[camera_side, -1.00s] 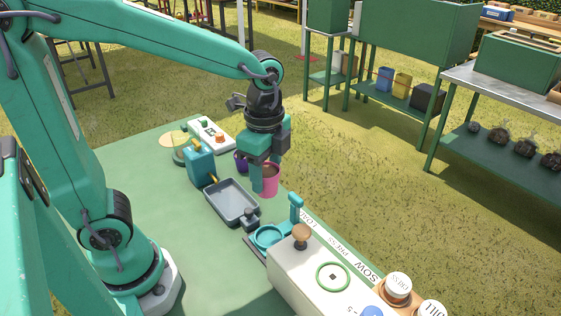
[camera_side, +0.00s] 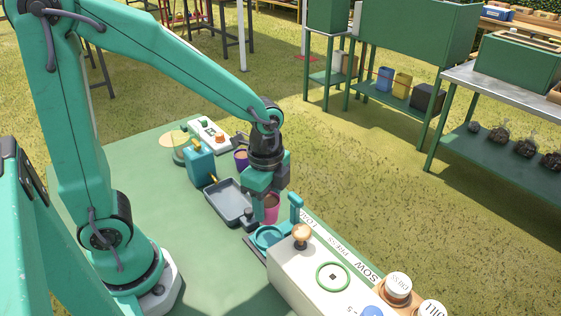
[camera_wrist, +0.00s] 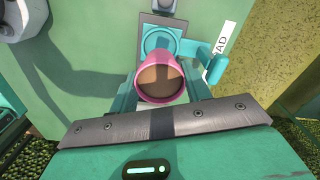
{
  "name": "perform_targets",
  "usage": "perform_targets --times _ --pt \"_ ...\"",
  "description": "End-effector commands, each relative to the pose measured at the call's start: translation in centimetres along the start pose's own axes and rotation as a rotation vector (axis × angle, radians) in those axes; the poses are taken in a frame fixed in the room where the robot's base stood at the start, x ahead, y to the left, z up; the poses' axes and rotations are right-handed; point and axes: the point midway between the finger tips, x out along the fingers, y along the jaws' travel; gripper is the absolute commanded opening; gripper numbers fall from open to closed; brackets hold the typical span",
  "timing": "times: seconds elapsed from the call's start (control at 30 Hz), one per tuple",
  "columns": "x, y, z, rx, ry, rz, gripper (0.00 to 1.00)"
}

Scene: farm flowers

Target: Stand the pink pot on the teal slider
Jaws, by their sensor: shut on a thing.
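The pink pot (camera_side: 271,212), filled with brown soil, is held in my gripper (camera_side: 262,206). It is upright and looks a little above the table in the side view. In the wrist view the pot (camera_wrist: 160,80) sits between my two fingers (camera_wrist: 162,92). The teal slider (camera_side: 267,238) is a round teal ring with an upright teal handle, just in front of the pot. In the wrist view the slider (camera_wrist: 160,34) shows just beyond the pot, on a grey plate. The pot's base is hidden, so I cannot tell the exact gap.
A white machine (camera_side: 315,275) with a wooden knob (camera_side: 302,235) stands right of the slider. A grey tray (camera_side: 229,203) lies to the left. A purple pot (camera_side: 241,160) and a teal watering box (camera_side: 200,165) stand behind. The green table is clear at front left.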

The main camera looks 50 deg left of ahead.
Motion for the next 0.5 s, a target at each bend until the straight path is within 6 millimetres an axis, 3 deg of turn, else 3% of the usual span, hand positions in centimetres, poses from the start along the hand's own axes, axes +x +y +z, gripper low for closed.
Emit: perform_targets --times 0.2,0.5 --pt "2.6 0.0 0.0 0.0 -0.001 0.002 0.24" --pt "3.2 0.0 0.0 0.0 0.0 0.0 0.24"
